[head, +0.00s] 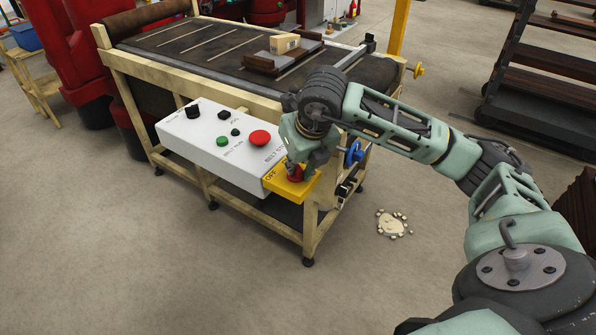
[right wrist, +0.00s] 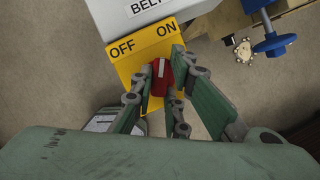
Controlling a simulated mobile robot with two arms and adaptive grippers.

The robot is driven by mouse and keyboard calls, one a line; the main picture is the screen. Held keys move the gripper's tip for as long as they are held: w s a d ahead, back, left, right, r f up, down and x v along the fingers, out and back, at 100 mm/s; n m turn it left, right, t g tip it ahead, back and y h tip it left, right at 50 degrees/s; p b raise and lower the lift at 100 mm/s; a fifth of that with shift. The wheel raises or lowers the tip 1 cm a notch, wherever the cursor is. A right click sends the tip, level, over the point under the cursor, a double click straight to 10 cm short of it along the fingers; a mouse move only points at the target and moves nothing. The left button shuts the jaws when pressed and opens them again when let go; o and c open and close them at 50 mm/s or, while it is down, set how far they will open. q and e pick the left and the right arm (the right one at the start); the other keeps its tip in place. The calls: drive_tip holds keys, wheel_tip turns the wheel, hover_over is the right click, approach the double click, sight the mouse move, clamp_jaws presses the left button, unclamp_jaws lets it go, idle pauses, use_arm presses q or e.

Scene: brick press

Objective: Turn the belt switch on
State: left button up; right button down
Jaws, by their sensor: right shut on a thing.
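The belt switch is a red knob (right wrist: 158,80) with a white mark, on a yellow plate (right wrist: 124,66) lettered OFF at left and ON at right. In the right wrist view the white mark points up the picture, roughly toward the ON side; I cannot tell its exact setting. My right gripper (right wrist: 160,88) has its fingers on both sides of the knob and is shut on it. In the head view the red knob (head: 295,173) is partly hidden under my right gripper (head: 293,163), and the yellow plate (head: 288,190) shows around it. My left gripper is not in view.
The white control box (head: 200,140) beside the plate carries a red button (head: 260,138), a green button (head: 222,141) and black knobs. The conveyor (head: 190,45) stands behind it with a brick (head: 284,43) on top. A blue handwheel (head: 354,153) is close to my right gripper.

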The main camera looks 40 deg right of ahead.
drive_tip(key=shift+a+m+h+b, duration=0.1)
drive_tip(key=shift+m+h+b, duration=0.5)
drive_tip(key=shift+m, duration=0.7)
drive_tip(key=shift+g, duration=0.3)
drive_tip(key=c, duration=1.7)
unclamp_jaws()
drive_tip(key=v, duration=1.2)
